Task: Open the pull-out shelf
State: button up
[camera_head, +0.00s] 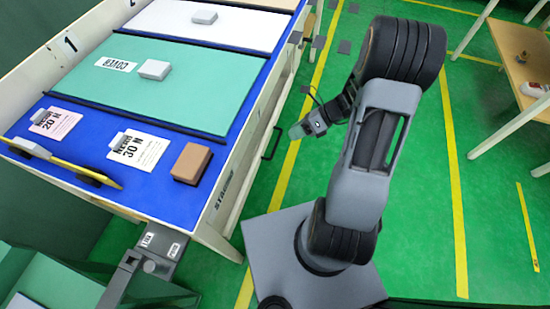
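The workbench (226,191) stands at the left, with a white side face towards my arm. A dark bar handle (272,144) is on this side, below the top edge, and appears to belong to the pull-out shelf. The shelf itself is hard to make out, and no drawn-out surface shows. My gripper (297,131) is small in the view, just right of the handle and apparently apart from it. Its fingers are too small and unclear to tell open from shut.
On the bench top lie a brown block (192,163), a white block (155,70), label cards (138,149) and a yellow tool (60,162). A wooden table (521,66) stands at the right.

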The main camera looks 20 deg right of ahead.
aim_at(275, 146)
jog(key=w+d+f+m+t+y+b, duration=0.1)
jog(key=d+f+m+t+b, duration=0.25)
jog(key=f+m, duration=0.5)
jog(key=w+d+f+m+t+y+b, duration=0.1)
jog(key=d+f+m+t+b, duration=0.4)
jog(key=f, duration=0.6)
jog(key=shift+m+g, duration=0.45)
jog(key=shift+m, duration=0.5)
jog(key=shift+b+x, duration=1.25)
jog(key=shift+x, duration=6.4)
jog(key=shift+s+a, duration=0.1)
jog(key=shift+s, duration=0.15)
grip_shut()
